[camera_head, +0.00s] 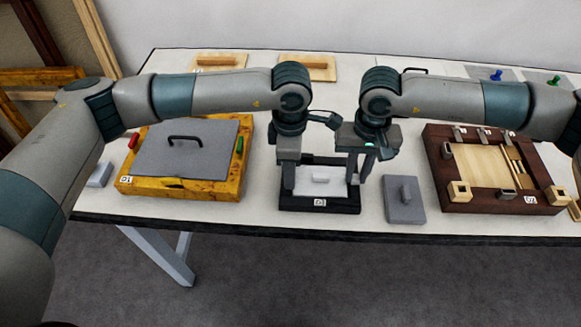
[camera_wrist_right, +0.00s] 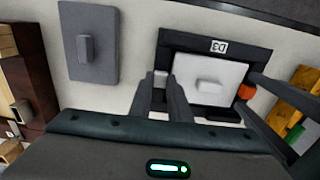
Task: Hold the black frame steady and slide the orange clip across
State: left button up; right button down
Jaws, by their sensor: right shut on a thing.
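The black frame (camera_head: 340,208), marked 03, stands near the table's front edge around a white panel with a small white block. It also shows in the right wrist view (camera_wrist_right: 190,41). My right gripper (camera_head: 359,179) points down at its right side, with fingers close together and shut on the frame's side bar. They also show in the right wrist view (camera_wrist_right: 163,80). The orange clip (camera_wrist_right: 246,91) is at the opposite side of the frame, at the left gripper's fingertips; it is hidden in the head view. My left gripper (camera_head: 288,188) is at the frame's left side; whether it grips is unclear.
A yellow box (camera_head: 180,192) with a grey lid stands to the left. A grey plate (camera_head: 404,212) with a handle lies just right of the frame, then a dark wooden tray (camera_head: 470,199). Boards with handles lie at the back. Narrow free strips separate them.

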pick_arm(q)
grip_shut()
jog(key=shift+d, duration=0.3)
grip_release()
jog(key=shift+r, duration=0.1)
notch_tip(320, 180, up, 12)
dwell(0.4)
pick_arm(e)
jog(key=c, duration=1.6)
grip_release()
jog(key=shift+r, duration=0.1)
notch_tip(320, 180, up, 12)
jog(key=shift+f, duration=0.1)
